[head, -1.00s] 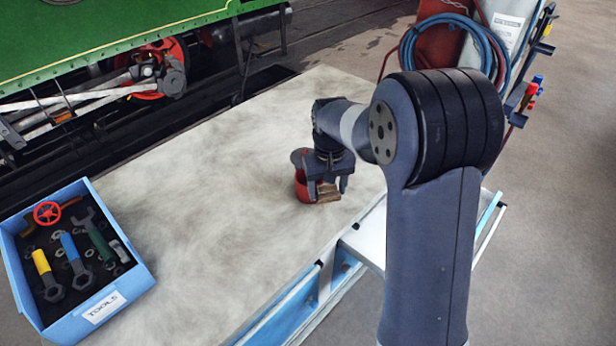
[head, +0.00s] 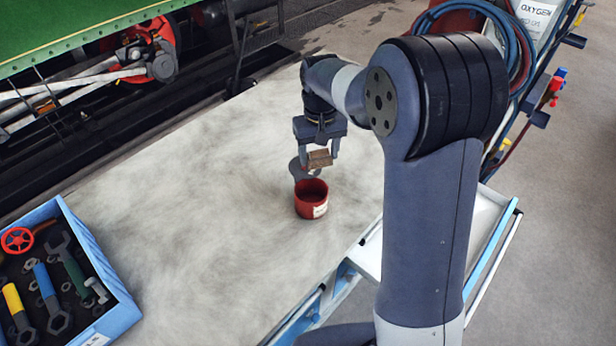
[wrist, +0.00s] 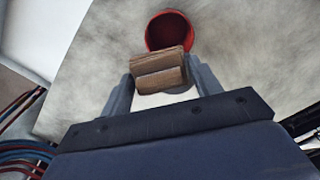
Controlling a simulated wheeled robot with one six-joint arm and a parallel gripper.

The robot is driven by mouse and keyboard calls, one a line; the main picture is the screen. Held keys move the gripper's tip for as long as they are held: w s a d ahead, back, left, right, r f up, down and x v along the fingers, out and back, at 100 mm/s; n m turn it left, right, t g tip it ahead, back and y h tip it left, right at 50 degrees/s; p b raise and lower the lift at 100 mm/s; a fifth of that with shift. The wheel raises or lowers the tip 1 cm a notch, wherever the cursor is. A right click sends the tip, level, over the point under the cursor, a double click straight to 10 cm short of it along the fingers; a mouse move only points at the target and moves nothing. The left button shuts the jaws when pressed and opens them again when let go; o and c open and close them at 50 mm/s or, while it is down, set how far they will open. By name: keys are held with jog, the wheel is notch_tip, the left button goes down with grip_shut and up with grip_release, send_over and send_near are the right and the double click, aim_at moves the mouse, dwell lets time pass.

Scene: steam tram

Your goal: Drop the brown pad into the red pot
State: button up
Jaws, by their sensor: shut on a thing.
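The brown pad (head: 319,159) is a small block held between the fingers of my gripper (head: 320,154). My gripper is shut on it, above the table and behind the red pot in the head view. The red pot (head: 311,200) stands upright on the table, open at the top, with a pale label on its side. In the wrist view the pad (wrist: 160,72) lies across the fingers of my gripper (wrist: 160,85), and the red pot (wrist: 170,30) shows just beyond it, partly covered by the pad. A grey round shape lies behind the pot, partly covered; I cannot tell what it is.
A blue tool box (head: 118,312) with wrenches and a red handwheel stands at the left of the pale table (head: 200,210). The table between box and pot is clear. Hoses and gas bottles stand at the back right, and a green steam tram at the back left.

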notch_tip(320, 180, down, 6)
jog(key=b, duration=0.4)
jog(key=shift+s+b, duration=0.1)
jog(key=shift+b, duration=0.2)
jog(key=shift+r, duration=0.1)
jog(key=o, duration=1)
notch_tip(320, 180, up, 11)
jog(key=shift+f+b, duration=0.1)
jog(key=shift+b, duration=0.2)
jog(key=shift+f, duration=0.15)
